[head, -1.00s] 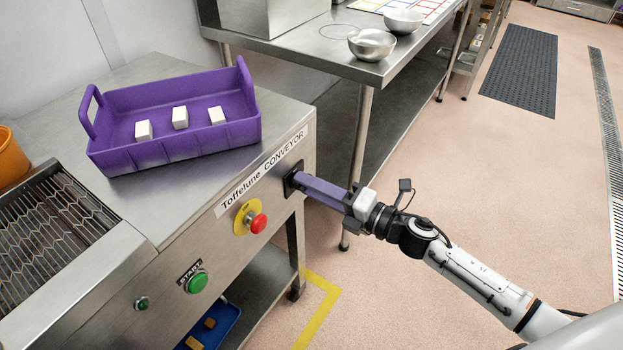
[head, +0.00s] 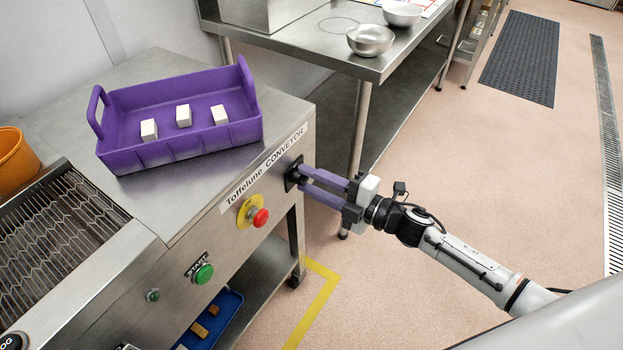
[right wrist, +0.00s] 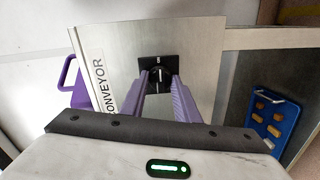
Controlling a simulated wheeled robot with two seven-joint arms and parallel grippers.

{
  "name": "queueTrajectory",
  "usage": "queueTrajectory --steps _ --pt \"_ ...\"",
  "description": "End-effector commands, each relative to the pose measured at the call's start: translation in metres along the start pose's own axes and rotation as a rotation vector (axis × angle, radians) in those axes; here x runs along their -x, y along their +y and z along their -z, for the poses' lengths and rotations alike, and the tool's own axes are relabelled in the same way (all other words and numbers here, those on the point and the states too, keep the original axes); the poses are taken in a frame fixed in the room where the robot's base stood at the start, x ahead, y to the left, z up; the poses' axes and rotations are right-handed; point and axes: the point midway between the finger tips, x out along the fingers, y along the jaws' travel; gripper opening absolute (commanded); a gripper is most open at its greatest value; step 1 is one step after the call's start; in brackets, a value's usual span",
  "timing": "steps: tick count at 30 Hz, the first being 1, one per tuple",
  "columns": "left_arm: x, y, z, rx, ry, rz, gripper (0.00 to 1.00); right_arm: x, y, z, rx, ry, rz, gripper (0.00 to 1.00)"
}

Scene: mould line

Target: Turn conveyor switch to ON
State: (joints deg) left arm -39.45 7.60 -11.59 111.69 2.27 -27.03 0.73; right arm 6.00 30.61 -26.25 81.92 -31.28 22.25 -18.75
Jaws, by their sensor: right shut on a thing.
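The conveyor switch (head: 290,175) is a black square plate with a knob on the front panel of the conveyor cabinet (head: 228,232). It also shows in the right wrist view (right wrist: 158,66), where the knob's white mark stands about upright in the picture. The small plate lettering is too small to read. My right gripper (head: 303,178) has its two purple fingers at the switch, shut on the knob from either side. In the right wrist view the fingertips (right wrist: 159,80) flank the knob. My left gripper is not in view.
A red emergency button (head: 260,217) on a yellow ring and a green START button (head: 203,273) are on the same panel. A purple tray (head: 180,151) with white blocks sits on top. A blue tray (head: 226,318) lies on the lower shelf. Floor to the right is clear.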

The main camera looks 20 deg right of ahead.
Motion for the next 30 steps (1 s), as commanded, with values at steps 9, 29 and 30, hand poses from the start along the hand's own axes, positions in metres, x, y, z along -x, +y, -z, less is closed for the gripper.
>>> queueTrajectory --steps 9,29,30 --pt "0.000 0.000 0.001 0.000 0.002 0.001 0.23 0.000 0.000 0.000 -0.005 -0.001 0.000 0.06" --pt "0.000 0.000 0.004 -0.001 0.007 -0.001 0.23 0.029 -0.002 0.000 -0.003 -0.002 0.004 0.47" --pt "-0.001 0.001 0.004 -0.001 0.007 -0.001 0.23 0.037 -0.003 0.000 -0.005 -0.002 0.004 0.47"
